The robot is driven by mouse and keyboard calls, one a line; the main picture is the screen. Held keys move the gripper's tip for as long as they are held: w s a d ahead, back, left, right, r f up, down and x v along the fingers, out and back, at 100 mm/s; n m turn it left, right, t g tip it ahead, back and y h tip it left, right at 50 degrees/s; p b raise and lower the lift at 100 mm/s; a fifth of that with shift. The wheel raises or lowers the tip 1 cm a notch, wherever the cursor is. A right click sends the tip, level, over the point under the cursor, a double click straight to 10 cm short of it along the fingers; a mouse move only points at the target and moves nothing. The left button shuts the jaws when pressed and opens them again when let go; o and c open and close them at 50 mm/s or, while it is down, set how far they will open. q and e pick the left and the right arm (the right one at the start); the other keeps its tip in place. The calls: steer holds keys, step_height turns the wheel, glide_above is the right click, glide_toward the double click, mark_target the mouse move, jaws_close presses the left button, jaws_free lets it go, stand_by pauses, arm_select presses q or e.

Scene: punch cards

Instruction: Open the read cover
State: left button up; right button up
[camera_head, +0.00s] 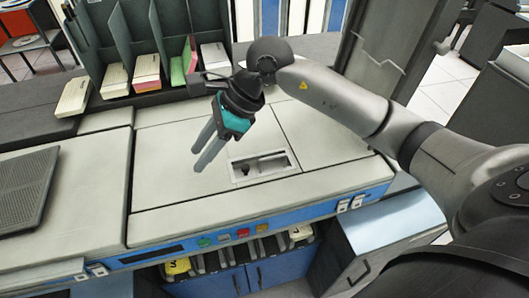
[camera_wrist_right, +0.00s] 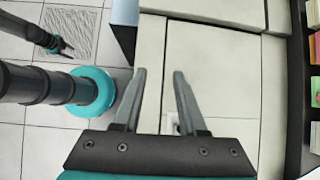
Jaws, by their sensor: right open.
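The card machine (camera_head: 165,205) has a pale top made of several flat panels, all lying closed. A middle panel (camera_head: 170,165) lies below my right gripper (camera_head: 200,160). To its right is a panel with a rectangular recess (camera_head: 264,167). No label shows which panel is the read cover. My right gripper is open and empty, fingers pointing down and left, seemingly above the top; contact cannot be told. In the right wrist view its two fingers (camera_wrist_right: 160,72) are apart over pale panels (camera_wrist_right: 210,75).
A dark divided rack (camera_head: 145,45) with card stacks stands behind the machine. A black ridged plate (camera_head: 25,188) lies on the left. Coloured buttons (camera_head: 242,233) line the blue front edge. Card stacks (camera_head: 178,266) sit below. The middle panels are clear.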

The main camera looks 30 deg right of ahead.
steer(key=w+d+h, duration=0.2)
steer(key=d+h, duration=0.5)
steer(key=d, duration=0.8)
glide_toward(265, 154)
steer(key=shift+h, duration=0.3)
steer(key=f, duration=0.1)
steer(key=s+a+f, duration=0.1)
steer(key=f, duration=0.1)
steer(key=a+f, duration=0.1)
steer(key=f, duration=0.1)
steer(key=shift+s+b, duration=0.25)
steer(key=shift+b, duration=0.1)
jaws_close()
